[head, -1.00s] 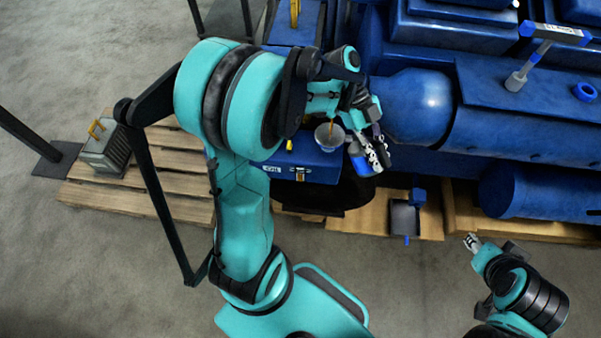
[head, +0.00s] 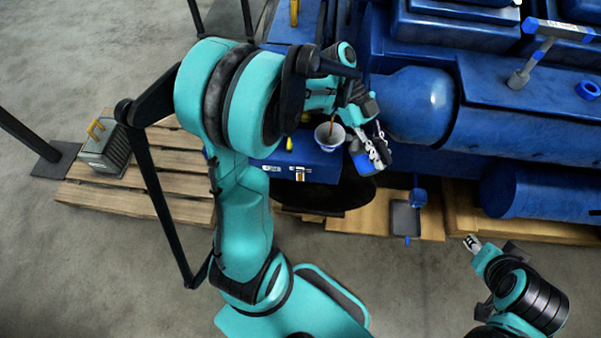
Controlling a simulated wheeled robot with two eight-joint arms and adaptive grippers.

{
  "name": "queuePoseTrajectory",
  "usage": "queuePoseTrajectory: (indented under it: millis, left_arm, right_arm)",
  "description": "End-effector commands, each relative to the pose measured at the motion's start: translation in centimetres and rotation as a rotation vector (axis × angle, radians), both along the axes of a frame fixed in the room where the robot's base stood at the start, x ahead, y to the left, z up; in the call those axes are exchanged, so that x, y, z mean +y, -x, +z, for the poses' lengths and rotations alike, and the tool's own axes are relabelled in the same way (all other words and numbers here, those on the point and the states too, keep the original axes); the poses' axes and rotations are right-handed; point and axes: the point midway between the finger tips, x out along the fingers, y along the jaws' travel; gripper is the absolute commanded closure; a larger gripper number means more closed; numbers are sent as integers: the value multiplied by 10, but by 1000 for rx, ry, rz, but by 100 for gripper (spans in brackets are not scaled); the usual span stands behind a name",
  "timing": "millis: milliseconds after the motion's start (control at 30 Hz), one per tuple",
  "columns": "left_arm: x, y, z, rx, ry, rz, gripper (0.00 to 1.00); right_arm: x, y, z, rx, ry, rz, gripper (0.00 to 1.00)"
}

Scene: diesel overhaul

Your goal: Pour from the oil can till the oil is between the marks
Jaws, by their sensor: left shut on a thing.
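My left gripper (head: 378,150) is shut on the blue oil can (head: 361,156), which hangs tilted beside a pale funnel-like cup (head: 323,138). A thin brown streak of oil (head: 332,124) shows over the cup's mouth. The cup is above a blue housing (head: 318,164) of the engine. A small yellow and white fitting (head: 300,174) is on the housing's front; I cannot read any marks or an oil level on it. The can's spout is partly hidden by my gripper. My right gripper (head: 472,242) is low at the right, away from the can; its finger opening is too small to judge.
The blue engine (head: 480,110) fills the upper right, with a T-handled tool (head: 535,60) and blue ring (head: 588,90) on top. A grey box with a yellow handle (head: 104,146) stands on the left pallet (head: 150,200). A small dark tray (head: 406,218) lies below the engine.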

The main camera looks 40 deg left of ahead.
Motion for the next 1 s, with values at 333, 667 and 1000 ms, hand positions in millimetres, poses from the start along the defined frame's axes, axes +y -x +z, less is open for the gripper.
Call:
queuePoseTrajectory:
  millis: [333,667,1000]
  left_arm:
    - [0,0,1,-1,0,-1,100]
    - [1,0,3,8,35,-1,100]
    - [1,0,4,7,34,-1,100]
  right_arm:
    - [0,0,0,0,0,0,60]
    - [0,0,-4,0,0,0,60]
    - [0,0,-4,0,0,0,60]
